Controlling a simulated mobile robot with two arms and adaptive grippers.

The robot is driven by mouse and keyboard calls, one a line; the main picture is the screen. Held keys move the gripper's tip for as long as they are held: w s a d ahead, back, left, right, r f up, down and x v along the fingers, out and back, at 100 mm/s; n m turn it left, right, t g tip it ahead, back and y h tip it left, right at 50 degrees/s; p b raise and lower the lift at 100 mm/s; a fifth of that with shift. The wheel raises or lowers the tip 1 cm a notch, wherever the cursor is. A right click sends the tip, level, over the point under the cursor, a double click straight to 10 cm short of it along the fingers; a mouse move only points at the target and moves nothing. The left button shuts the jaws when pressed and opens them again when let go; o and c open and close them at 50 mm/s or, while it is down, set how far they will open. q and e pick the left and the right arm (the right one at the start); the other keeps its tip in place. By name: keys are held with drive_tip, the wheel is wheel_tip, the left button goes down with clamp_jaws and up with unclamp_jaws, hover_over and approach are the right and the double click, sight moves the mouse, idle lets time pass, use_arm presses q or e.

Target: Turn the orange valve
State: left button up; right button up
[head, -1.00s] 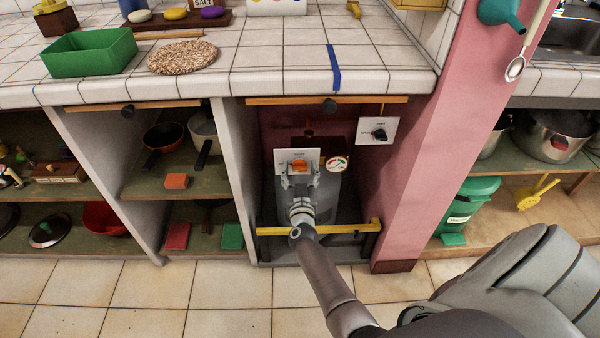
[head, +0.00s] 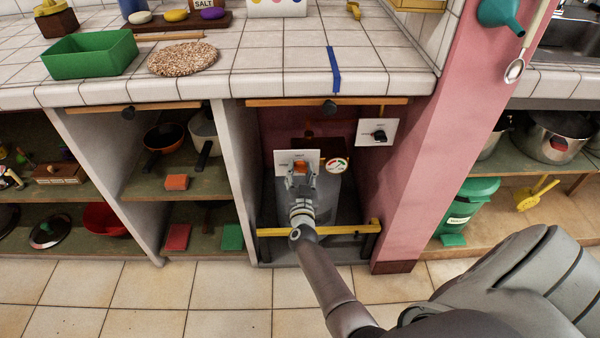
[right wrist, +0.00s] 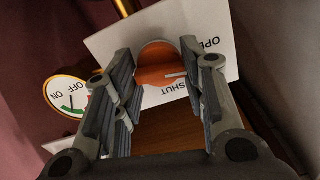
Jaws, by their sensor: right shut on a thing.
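The orange valve (head: 300,168) sits on a white plate (head: 312,158) in the open middle bay under the tiled counter. In the right wrist view the orange valve (right wrist: 158,66) has a white pointer line, and the plate bears the words OPEN and SHUT. The pointer lies near SHUT in that view. My right gripper (head: 301,172) is shut on the orange valve, with a finger on each side of it; the fingers (right wrist: 160,80) hide its edges. My left gripper is not in view.
A round ON/OFF dial (head: 337,165) is close to the valve's right. Bay walls stand on both sides.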

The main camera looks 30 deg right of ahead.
drive_tip(key=m, duration=0.2)
drive_tip(key=shift+m, duration=0.4)
drive_tip(key=shift+f+m, duration=0.1)
drive_tip(key=shift+m, duration=1.7)
drive_tip(key=m, duration=0.2)
drive_tip(key=shift+m, duration=0.3)
drive_tip(key=m+b, duration=0.1)
drive_tip(key=m, duration=0.1)
drive_tip(key=shift+m, duration=0.4)
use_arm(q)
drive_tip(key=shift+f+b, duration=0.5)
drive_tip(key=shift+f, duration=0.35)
use_arm(e)
drive_tip(key=shift+m, duration=2.1)
drive_tip(key=o, duration=1)
